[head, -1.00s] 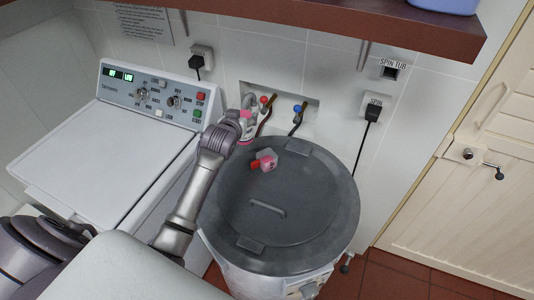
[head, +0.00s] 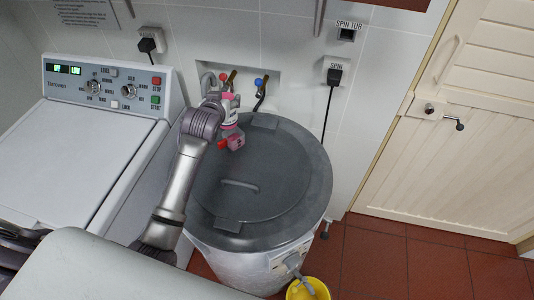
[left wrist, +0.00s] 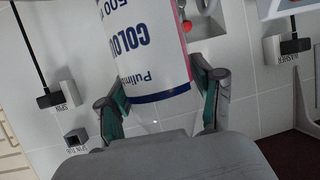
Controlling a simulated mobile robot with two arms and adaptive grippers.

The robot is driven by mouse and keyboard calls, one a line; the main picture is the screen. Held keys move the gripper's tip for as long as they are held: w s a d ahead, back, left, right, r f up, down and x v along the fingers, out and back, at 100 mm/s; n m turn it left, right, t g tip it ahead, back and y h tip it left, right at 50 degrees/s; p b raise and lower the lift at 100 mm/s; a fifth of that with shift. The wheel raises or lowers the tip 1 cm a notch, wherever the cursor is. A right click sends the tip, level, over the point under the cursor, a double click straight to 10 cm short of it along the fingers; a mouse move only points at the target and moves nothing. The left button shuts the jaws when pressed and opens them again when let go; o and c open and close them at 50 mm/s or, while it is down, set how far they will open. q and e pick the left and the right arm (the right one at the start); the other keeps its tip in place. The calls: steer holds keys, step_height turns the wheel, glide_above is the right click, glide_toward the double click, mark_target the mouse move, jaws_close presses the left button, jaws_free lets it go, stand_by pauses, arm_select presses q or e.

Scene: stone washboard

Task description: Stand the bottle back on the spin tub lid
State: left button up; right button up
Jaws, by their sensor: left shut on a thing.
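The grey spin tub lid (head: 275,165), with its bar handle, covers the round white tub. My left gripper (head: 224,102) is over the lid's back left edge. It is shut on the bottle (head: 231,108), which shows pink and white there and is partly hidden by the gripper. In the left wrist view the bottle (left wrist: 148,50) has a white label with blue lettering and a blue band, between the two fingers (left wrist: 165,100). I cannot tell whether its base touches the lid. My right gripper is not in view.
The washer (head: 75,165) stands left of the tub. Taps (head: 259,82) sit in a wall recess behind the lid. A plug and cord (head: 334,78) hang behind right. A yellow bucket (head: 305,290) stands in front. The lid's middle and right are clear.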

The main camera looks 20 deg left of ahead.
arm_select(q)
steer(key=s+d+m+h+b, duration=0.3)
steer(key=d+b, duration=0.5)
steer(key=d, duration=1.9)
steer(key=w+a+f+h+p, duration=0.1)
steer(key=w+a+f+p, duration=0.3)
steer(key=a+f, duration=0.7)
steer(key=shift+w+f+m, duration=0.2)
steer(key=shift+m, duration=0.2)
steer(key=shift+a+f, duration=0.1)
steer(key=o, duration=1.5)
steer(key=shift+s, duration=0.1)
